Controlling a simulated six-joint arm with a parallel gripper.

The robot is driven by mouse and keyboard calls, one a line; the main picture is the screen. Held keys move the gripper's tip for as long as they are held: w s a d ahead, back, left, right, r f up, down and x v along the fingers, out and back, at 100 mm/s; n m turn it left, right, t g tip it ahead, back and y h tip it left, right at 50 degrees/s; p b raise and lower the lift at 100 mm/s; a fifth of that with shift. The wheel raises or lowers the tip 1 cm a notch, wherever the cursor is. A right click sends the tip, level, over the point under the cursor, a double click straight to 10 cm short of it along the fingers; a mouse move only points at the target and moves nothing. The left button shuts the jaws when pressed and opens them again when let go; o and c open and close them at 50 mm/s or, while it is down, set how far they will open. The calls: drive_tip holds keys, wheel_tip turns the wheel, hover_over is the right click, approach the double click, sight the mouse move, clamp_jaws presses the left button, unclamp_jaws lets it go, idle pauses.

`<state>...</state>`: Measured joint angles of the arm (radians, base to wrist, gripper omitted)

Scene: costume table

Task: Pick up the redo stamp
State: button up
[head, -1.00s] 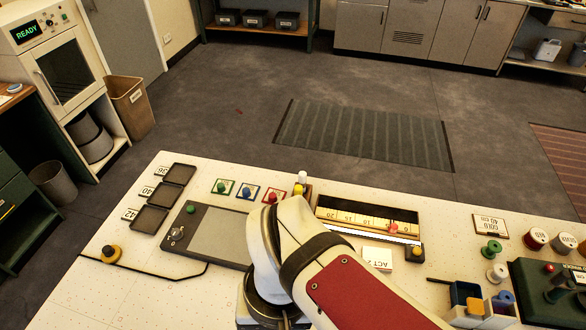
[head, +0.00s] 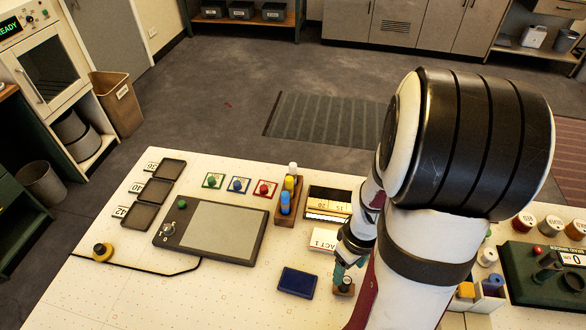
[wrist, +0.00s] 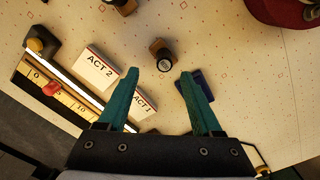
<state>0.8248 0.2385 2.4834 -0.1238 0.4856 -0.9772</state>
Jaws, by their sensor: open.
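In the wrist view a small wooden stamp (wrist: 163,55) with a dark round top stands just ahead of my open fingers. Its label is too small to read, so I cannot tell if it is the redo stamp. A second similar stamp (wrist: 122,4) is cut off at the top edge. My gripper (wrist: 158,76) is open and empty, its teal fingertips apart on either side short of the first stamp. In the head view my gripper (head: 343,262) is partly hidden by my arm, close above a wooden stamp (head: 345,286).
A dark blue pad (head: 297,282) lies left of the stamp. ACT 1 (head: 322,239) and ACT 2 (wrist: 94,68) cards and a ruler tray (wrist: 50,90) are near. A wooden holder (head: 288,205) holds coloured bottles. The front left tabletop is mostly clear.

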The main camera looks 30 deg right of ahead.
sight(347, 280)
drive_tip(key=f, duration=0.5)
drive_tip(key=shift+s+a+f, duration=0.1)
drive_tip(key=shift+s+a, duration=0.15)
drive_tip(key=shift+s, duration=0.1)
clamp_jaws()
